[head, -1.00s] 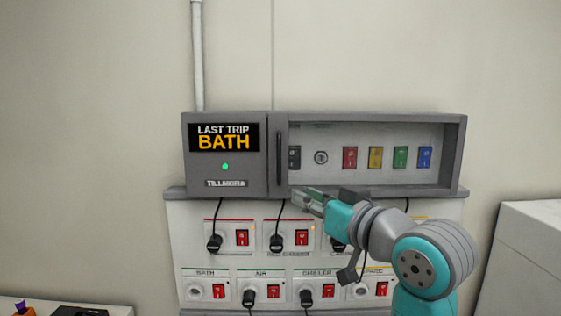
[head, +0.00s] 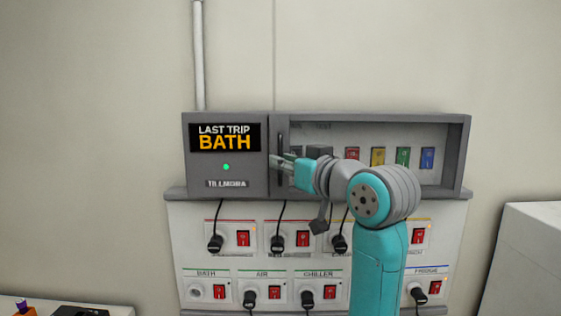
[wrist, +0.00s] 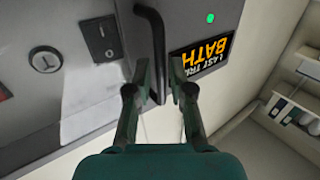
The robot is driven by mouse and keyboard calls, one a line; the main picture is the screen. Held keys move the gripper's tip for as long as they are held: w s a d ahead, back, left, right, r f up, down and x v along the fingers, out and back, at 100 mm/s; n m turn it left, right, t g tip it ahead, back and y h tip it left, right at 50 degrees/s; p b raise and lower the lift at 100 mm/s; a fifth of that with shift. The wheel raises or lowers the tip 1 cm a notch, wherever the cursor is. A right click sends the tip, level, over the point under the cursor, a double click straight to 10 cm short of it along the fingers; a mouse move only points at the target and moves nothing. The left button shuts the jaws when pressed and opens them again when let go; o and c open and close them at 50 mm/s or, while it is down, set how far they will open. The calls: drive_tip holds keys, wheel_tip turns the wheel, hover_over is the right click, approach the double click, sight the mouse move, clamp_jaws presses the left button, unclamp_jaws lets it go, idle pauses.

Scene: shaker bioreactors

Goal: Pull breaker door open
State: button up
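The breaker door (head: 378,118) is a grey frame around a see-through window, and it looks shut. Its dark upright bar handle (head: 280,143) is at the door's left edge. My gripper (head: 279,162) is at the handle's lower part, coming from the right. In the wrist view the two fingers of my gripper (wrist: 158,82) are apart, one on each side of the black handle (wrist: 156,45). I cannot tell whether either finger touches it. Behind the window are coloured switches, red, yellow, green and blue (head: 427,158); my arm hides part of the row.
Left of the door is a grey panel with a "LAST TRIP BATH" display (head: 224,137) and a green light. Below, a white board (head: 184,237) carries red switches, sockets and hanging black plugs. A white block (head: 530,260) stands at the right.

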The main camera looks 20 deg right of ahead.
drive_tip(key=shift+x, duration=0.9)
clamp_jaws()
